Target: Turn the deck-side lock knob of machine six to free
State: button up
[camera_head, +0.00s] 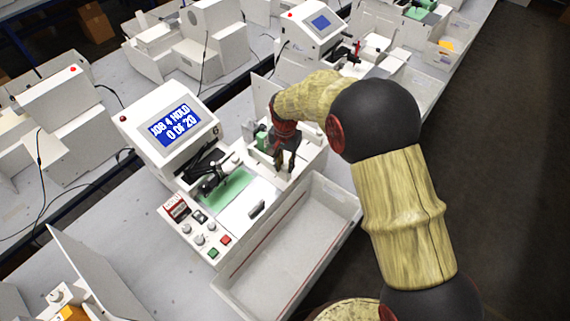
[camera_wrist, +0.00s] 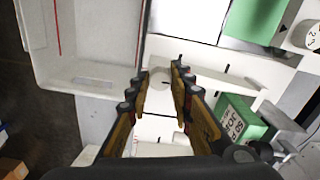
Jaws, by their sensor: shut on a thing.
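Machine six (camera_head: 205,130) is white, with a "6" beside its screen (camera_head: 176,126), which reads "JOB 4 HOLD 0 of 20". My gripper (camera_head: 283,160) reaches down onto the machine's white deck, right of the green plate (camera_head: 224,190).
An open white tray (camera_head: 330,192) runs along the machine's front right side. A green lettered block (camera_wrist: 238,120) stands close right of my fingers in the wrist view. The control panel (camera_head: 200,228) has knobs and red and green buttons. Other machines (camera_head: 318,30) stand behind.

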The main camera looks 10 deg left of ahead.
grip_shut()
jog(key=shift+n, duration=0.3)
jog(key=n, duration=0.3)
jog(key=n+b, duration=0.1)
jog(key=n, duration=1.3)
jog(key=shift+n, duration=0.3)
dwell(0.3)
